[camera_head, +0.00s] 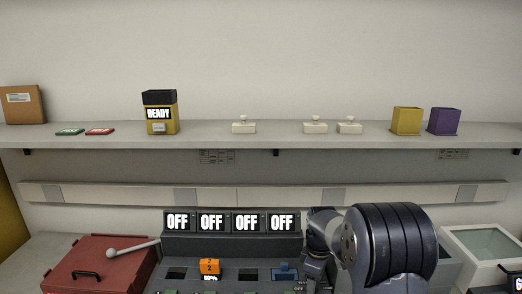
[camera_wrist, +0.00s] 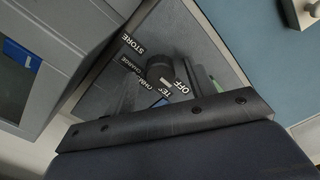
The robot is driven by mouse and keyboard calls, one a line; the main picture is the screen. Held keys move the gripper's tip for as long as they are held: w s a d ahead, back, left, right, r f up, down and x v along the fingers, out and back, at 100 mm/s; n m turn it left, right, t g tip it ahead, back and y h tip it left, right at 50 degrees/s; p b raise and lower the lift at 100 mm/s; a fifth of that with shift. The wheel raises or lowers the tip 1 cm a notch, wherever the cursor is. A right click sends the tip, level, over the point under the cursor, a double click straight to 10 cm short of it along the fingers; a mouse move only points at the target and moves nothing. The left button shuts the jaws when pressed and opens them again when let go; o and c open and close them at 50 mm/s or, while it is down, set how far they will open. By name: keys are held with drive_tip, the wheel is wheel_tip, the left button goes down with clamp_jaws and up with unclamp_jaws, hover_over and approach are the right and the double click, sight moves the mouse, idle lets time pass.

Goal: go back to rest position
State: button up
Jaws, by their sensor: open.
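My gripper (camera_wrist: 165,98) shows in the wrist view as a dark bar with its fingers partly visible beyond it, apart and with nothing seen between them. In front of it is a black rotary knob (camera_wrist: 160,68) ringed by labels such as STORE, CHARGE, TEST and OFF. I cannot tell whether the fingers touch the knob. In the head view my arm reaches down at the right of the console (camera_head: 230,246), and my gripper (camera_head: 318,264) is mostly hidden there by my own wrist.
Several OFF displays (camera_head: 229,223) top the console, with an orange block (camera_head: 209,266) and a blue piece (camera_head: 286,271) in it. A red case (camera_head: 95,265) is left, a glass-topped box (camera_head: 485,250) right. The shelf (camera_head: 270,140) behind holds a READY container (camera_head: 160,115).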

drive_tip(key=shift+r, duration=0.1)
wheel_tip(320, 180, up, 10)
wheel_tip(320, 180, down, 10)
drive_tip(key=shift+f, duration=0.1)
drive_tip(key=m, duration=0.5)
drive_tip(key=shift+m, duration=0.4)
drive_tip(key=m, duration=0.5)
drive_tip(key=shift+m+b, duration=0.3)
drive_tip(key=m, duration=0.6)
drive_tip(key=m+b, duration=0.1)
drive_tip(key=m, duration=0.5)
idle(0.4)
